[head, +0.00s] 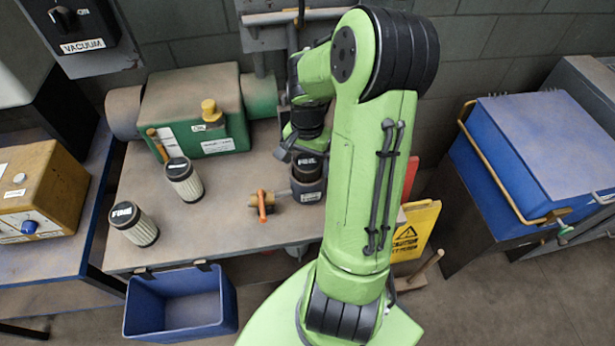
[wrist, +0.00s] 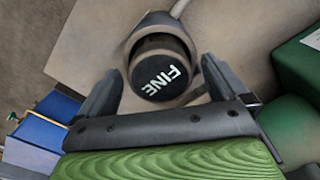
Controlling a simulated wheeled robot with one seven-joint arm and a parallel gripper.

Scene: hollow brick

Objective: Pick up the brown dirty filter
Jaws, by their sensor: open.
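A round black cap marked FINE (wrist: 158,75) sits in a grey-brown round housing in the wrist view. It also shows in the head view (head: 307,165), in the housing (head: 308,188) on the bench. My gripper (wrist: 162,66) is open, with one finger on either side of the cap and nothing held. In the head view my gripper (head: 302,145) is just above the cap, partly hidden by my arm. Two pale pleated filters with black caps, one in front (head: 134,225) and one behind (head: 184,181), stand on the bench.
An orange-handled valve (head: 262,204) is left of the housing. A green tank (head: 195,110) stands behind the filters. A blue bin (head: 180,303) hangs at the bench front. A yellow caution sign (head: 416,232) is at the right. The bench (head: 215,228) is clear at front middle.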

